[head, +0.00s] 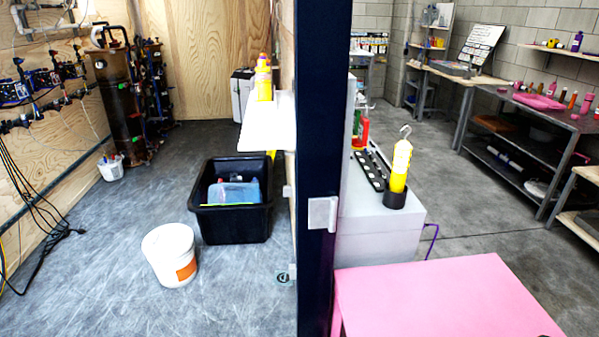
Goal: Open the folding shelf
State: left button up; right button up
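No part is clearly recognisable as a folded shelf. A white shelf (267,126) juts out level from the wall left of the dark blue post, with a yellow bottle (263,80) on it. A flat pink top (440,298) stands at the lower right, with a pink leg at its left corner; I cannot tell whether it is a table or a shelf. Neither of my grippers is recognisable in the head view. A tiny dark bit at the bottom right edge is too small to identify.
The dark blue post (323,120), with a pale metal plate (322,213), splits the view. A black tub (233,222) and white bucket (170,255) stand on the left floor. A grey cabinet (375,235) stands behind the pink top.

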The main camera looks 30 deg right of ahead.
aim_at(292, 153)
jog(key=i+j+z, duration=0.2)
jog(key=z, duration=0.25)
jog(key=i+j+z, duration=0.2)
jog(key=j+z, duration=0.15)
jog(key=z, duration=0.15)
jog(key=i+j+z, duration=0.15)
jog(key=j+z, duration=0.3)
jog(key=l, duration=0.1)
